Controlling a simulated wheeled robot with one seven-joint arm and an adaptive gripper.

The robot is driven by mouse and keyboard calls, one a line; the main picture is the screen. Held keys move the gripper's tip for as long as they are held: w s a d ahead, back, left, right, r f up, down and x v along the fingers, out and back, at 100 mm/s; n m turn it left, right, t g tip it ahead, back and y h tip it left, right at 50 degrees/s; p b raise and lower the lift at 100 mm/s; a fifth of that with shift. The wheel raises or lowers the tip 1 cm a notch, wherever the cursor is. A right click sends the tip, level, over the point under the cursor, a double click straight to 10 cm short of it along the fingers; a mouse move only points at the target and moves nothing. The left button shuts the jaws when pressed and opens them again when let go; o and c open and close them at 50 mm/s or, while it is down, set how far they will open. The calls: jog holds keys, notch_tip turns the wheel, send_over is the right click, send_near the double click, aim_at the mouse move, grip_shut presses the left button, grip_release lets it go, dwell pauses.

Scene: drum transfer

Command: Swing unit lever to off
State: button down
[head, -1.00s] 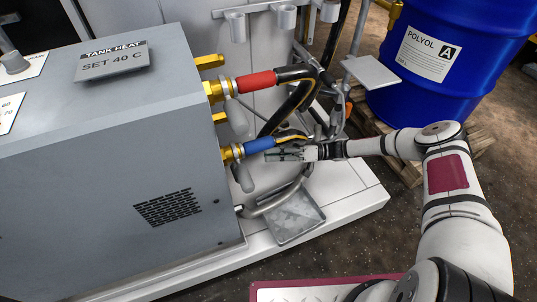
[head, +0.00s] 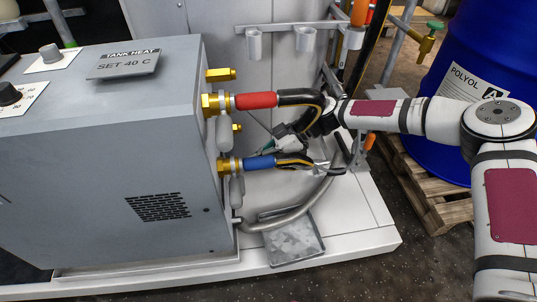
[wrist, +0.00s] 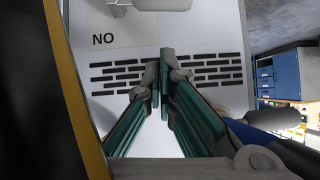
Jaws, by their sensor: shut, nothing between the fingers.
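The grey unit (head: 120,170) stands at the left in the head view, with brass valves on its right side. A grey lever grip (head: 223,134) hangs below the upper valve, by the red-sleeved hose (head: 256,100). A second grey lever grip (head: 237,191) hangs below the lower valve, by the blue-sleeved hose (head: 260,163). I cannot tell which is the unit lever. My gripper (head: 264,148) is between the two hoses, right of the valves and apart from both grips. In the wrist view its green fingers (wrist: 160,88) are together and empty.
Hoses curve close around my wrist. A white panel (wrist: 215,45) with dark slots and a "NO" label faces the wrist camera. A metal tray (head: 292,240) lies on the white base below. A blue drum (head: 450,130) stands on a pallet at the right.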

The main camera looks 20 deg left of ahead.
jog(key=s+a+f+b, duration=0.2)
jog(key=a+f, duration=0.1)
jog(key=f, duration=0.2)
jog(key=shift+s+f, duration=0.2)
jog(key=shift+f, duration=0.2)
jog(key=shift+s+d+f+b, duration=0.15)
jog(key=shift+s+f+b, duration=0.15)
jog(key=shift+f+b, duration=0.55)
jog(key=w+d+r+p, duration=0.4)
jog(key=d+r, duration=0.3)
jog(key=r, duration=0.3)
jog(key=shift+w+d+r, duration=0.15)
jog(key=shift+w+d, duration=0.05)
jog(key=shift+w, duration=0.2)
